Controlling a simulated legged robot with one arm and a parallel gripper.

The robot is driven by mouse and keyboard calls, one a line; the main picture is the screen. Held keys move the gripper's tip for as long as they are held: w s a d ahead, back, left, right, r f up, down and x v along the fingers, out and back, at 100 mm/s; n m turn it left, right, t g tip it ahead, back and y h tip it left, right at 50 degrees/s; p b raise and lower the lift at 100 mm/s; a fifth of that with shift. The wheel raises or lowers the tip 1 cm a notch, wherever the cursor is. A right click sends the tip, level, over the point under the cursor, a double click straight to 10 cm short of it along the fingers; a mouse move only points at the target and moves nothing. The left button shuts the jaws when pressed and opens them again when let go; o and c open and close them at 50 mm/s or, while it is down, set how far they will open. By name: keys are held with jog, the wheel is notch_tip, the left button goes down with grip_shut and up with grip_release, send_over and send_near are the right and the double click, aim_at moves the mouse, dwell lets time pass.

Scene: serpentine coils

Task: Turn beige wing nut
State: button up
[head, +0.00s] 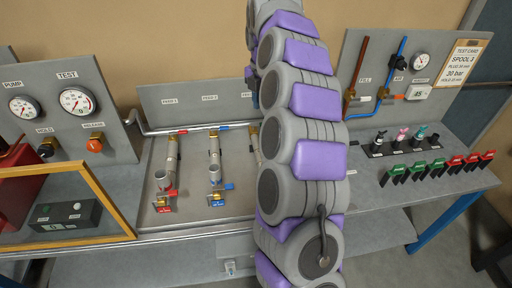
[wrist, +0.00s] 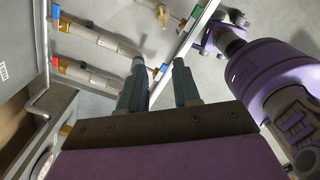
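My gripper (wrist: 158,66) shows in the wrist view with its two dark fingers apart and nothing held between them. A small beige piece (wrist: 162,14) stands on the bench near the top of the wrist view, beyond the fingertips; it may be the wing nut, but its shape is too small to be sure. Pipe spools (wrist: 100,38) lie on the bench to the left of the fingers. In the head view my arm covers the middle of the bench and hides most of the third spool (head: 254,140); my gripper is not visible there.
The bench (head: 360,190) has a left panel with gauges (head: 77,101), a yellow-framed screen (head: 100,190), and a right panel with red and blue pipes (head: 390,75). Green and red clips (head: 440,168) stand along the right.

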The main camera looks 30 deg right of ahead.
jog(key=d+f+b, duration=0.1)
jog(key=d+f, duration=0.1)
jog(key=f, duration=0.7)
jog(key=d+f+b, duration=0.1)
jog(key=d+f, duration=0.1)
jog(key=f, duration=0.6)
jog(key=shift+d+f, duration=0.35)
jog(key=shift+f, duration=0.05)
jog(key=a, duration=0.3)
jog(key=shift+a+r, duration=0.1)
jog(key=shift+c, duration=0.3)
jog(key=shift+a, duration=0.25)
jog(key=shift+c, duration=1.4)
jog(key=shift+s+d, duration=0.1)
jog(key=shift+d, duration=0.8)
grip_shut()
jog(key=shift+d, duration=0.3)
jog(key=shift+a, duration=0.25)
